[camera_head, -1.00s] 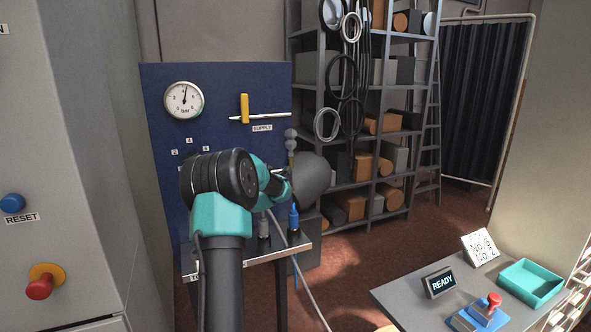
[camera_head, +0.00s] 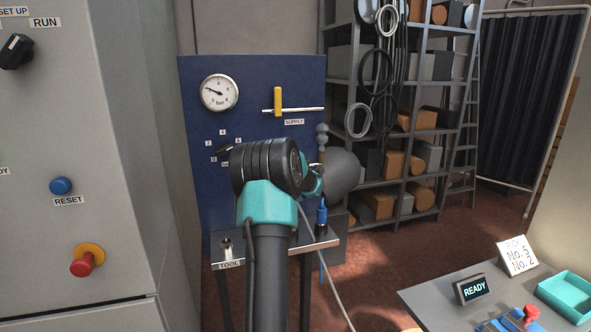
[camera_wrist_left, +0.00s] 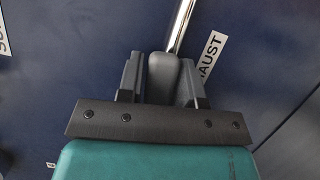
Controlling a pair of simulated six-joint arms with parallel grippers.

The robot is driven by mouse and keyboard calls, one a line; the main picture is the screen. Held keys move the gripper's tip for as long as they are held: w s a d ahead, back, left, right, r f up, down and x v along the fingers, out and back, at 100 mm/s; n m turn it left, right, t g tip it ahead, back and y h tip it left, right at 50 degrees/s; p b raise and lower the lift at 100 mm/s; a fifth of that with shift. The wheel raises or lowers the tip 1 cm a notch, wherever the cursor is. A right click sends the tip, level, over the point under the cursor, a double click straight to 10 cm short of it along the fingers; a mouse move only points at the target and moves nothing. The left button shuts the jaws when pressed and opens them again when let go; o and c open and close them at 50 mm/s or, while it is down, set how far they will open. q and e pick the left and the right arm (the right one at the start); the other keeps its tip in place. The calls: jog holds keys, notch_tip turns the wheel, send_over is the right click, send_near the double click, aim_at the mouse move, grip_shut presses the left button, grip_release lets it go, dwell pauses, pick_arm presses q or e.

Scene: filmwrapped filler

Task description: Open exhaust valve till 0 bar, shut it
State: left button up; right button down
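The pressure gauge (camera_head: 219,92) is at the upper left of the blue panel (camera_head: 290,75). Its needle points left and slightly up; the exact reading is too small to tell. In the left wrist view a dark grey lever handle (camera_wrist_left: 163,75) on a silver rod lies between the fingers of my left gripper (camera_wrist_left: 160,80), which close around it. A partly covered label (camera_wrist_left: 211,58) reading "...HAUST" is beside it. My right gripper is not in view.
A yellow supply lever (camera_head: 278,101) stands upright on the panel. A tool shelf (camera_head: 331,244) with a blue-topped tool (camera_head: 322,213) is below. A grey cabinet with a red button (camera_head: 82,264) stands left. A table with a READY display (camera_head: 473,289) is at lower right.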

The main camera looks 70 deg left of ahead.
pick_arm(q)
jog(key=o, duration=0.3)
jog(key=shift+o, duration=0.2)
jog(key=shift+d, duration=0.1)
jog(key=r+v, duration=0.1)
jog(key=v, duration=1.6)
jog(key=shift+f, duration=0.5)
jog(key=shift+s+d, duration=0.1)
